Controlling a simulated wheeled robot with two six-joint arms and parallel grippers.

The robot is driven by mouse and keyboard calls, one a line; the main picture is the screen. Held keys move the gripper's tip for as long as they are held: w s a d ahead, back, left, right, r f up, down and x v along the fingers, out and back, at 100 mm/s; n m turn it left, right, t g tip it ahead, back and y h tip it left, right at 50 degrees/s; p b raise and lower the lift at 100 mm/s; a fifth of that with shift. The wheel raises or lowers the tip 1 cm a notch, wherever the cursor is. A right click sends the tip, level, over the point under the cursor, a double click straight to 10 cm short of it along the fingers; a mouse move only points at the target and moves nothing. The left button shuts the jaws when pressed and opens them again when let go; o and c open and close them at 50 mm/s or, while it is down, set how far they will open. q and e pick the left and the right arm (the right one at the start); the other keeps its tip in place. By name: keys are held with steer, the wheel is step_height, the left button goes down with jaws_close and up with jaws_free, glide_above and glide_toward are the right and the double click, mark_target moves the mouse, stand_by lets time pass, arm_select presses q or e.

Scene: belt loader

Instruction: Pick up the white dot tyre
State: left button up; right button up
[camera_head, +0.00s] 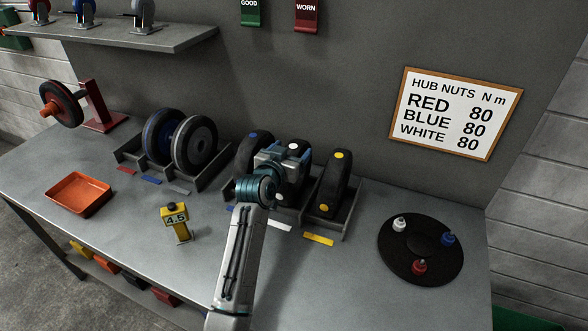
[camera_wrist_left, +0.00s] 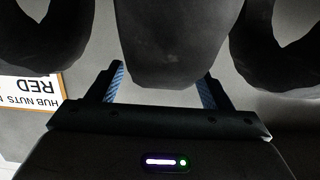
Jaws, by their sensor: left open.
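The white dot tyre (camera_head: 306,157) stands upright in the rack on the bench, between the blue dot tyre (camera_head: 246,152) and the yellow dot tyre (camera_head: 331,188). My left gripper (camera_head: 283,158) is over it and hides much of it. In the left wrist view, my left gripper's fingers (camera_wrist_left: 160,88) are open, one on either side of the lower part of the middle tyre (camera_wrist_left: 172,45). I cannot tell whether they touch it. My right gripper is not in view.
The rack (camera_head: 345,228) has low dividers beside the tyres. A yellow 4.5 stand (camera_head: 178,226) and an orange tray (camera_head: 78,193) are to the left. A black disc (camera_head: 440,262) with coloured nuts is at right. The bench front is mostly clear.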

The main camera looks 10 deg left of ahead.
arm_select(q)
steer(key=shift+w+f, duration=0.15)
steer(key=shift+w, duration=0.25)
steer(key=shift+s, duration=0.1)
jaws_close()
steer(key=shift+r, duration=0.2)
